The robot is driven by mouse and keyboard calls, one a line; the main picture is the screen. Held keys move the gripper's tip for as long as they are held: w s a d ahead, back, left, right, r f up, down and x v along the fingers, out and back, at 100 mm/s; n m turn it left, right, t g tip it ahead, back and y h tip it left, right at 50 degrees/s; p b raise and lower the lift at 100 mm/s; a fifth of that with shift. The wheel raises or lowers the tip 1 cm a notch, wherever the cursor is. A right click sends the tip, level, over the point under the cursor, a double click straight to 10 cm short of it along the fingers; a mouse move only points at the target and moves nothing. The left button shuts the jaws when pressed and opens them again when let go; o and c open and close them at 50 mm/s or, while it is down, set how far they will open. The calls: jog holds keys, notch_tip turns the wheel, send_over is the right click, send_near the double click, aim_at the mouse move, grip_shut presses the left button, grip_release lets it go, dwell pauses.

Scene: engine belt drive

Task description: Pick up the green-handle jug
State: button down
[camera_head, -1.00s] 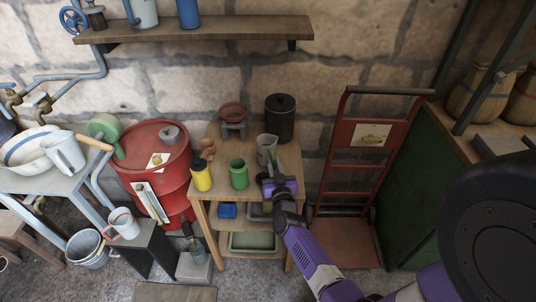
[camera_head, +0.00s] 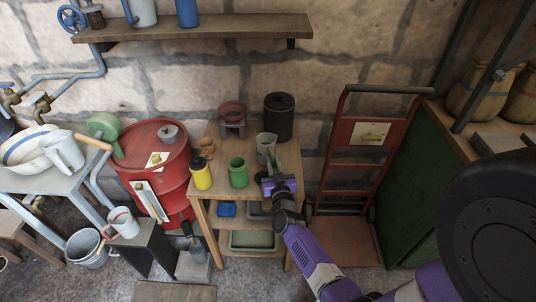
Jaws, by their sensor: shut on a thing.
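A grey jug (camera_head: 265,144) stands upright at the right front of the wooden shelf unit's top (camera_head: 286,158). Its handle side faces my gripper, and a small green patch shows there, mostly hidden. My gripper (camera_head: 270,178) is at the jug's near side, at the front edge of the top, and is shut on the jug's handle. The fingertips are small and partly hidden by the purple wrist. I cannot see any gap between the jug and the top.
A green cup (camera_head: 238,173) and yellow bottle (camera_head: 201,175) stand left of the jug. A black canister (camera_head: 279,118) and red-topped stand (camera_head: 232,119) are behind. A red hand truck (camera_head: 358,155) is to the right, a red drum (camera_head: 153,165) to the left.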

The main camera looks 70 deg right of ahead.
jog(key=shift+r, duration=0.2)
jog(key=shift+r+p, duration=2.85)
jog(key=shift+r, duration=1.95)
